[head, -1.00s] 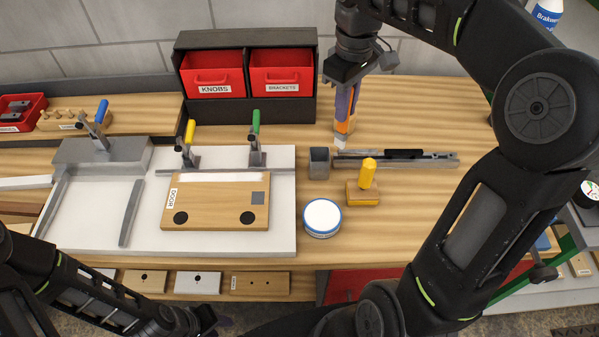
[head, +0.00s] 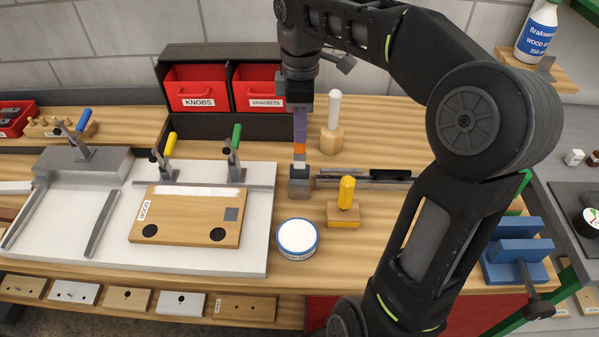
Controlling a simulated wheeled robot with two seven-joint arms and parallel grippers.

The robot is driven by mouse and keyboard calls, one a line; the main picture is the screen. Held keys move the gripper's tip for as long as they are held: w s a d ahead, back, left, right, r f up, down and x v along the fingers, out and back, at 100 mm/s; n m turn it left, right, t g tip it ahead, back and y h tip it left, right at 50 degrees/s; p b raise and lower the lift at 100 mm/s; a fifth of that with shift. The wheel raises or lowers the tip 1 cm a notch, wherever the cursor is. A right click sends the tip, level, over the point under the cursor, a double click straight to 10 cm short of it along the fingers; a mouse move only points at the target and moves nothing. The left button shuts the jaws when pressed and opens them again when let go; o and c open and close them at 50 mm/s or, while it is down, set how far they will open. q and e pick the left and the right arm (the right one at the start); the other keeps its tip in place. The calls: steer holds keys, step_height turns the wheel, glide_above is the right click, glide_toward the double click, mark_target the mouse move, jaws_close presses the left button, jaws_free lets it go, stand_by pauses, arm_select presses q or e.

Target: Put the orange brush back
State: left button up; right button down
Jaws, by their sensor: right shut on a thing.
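My right gripper (head: 299,122) is shut on the orange brush (head: 299,148) and holds it upright, white bristles down. The gripper fingers hide most of the handle. The grey square cup (head: 299,184) stands directly below the brush in the picture. The bristles are at its rim; I cannot tell whether they are inside the opening. My left gripper is out of view.
A white tub with blue rim (head: 297,238) and a yellow-handled block (head: 343,212) stand in front of the cup. A wooden piece with white handle (head: 332,130) stands behind. The door board (head: 186,222), bearing a white strip, lies left. A grey rail (head: 372,183) lies right.

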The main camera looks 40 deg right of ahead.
mark_target(301, 153)
step_height(301, 153, down, 2)
steer(key=shift+p, duration=0.35)
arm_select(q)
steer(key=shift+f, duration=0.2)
arm_select(e)
steer(key=shift+f, duration=1.25)
step_height(301, 153, down, 3)
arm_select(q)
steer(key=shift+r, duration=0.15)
arm_select(e)
steer(key=shift+f, duration=0.5)
steer(key=c, duration=1.4)
jaws_free()
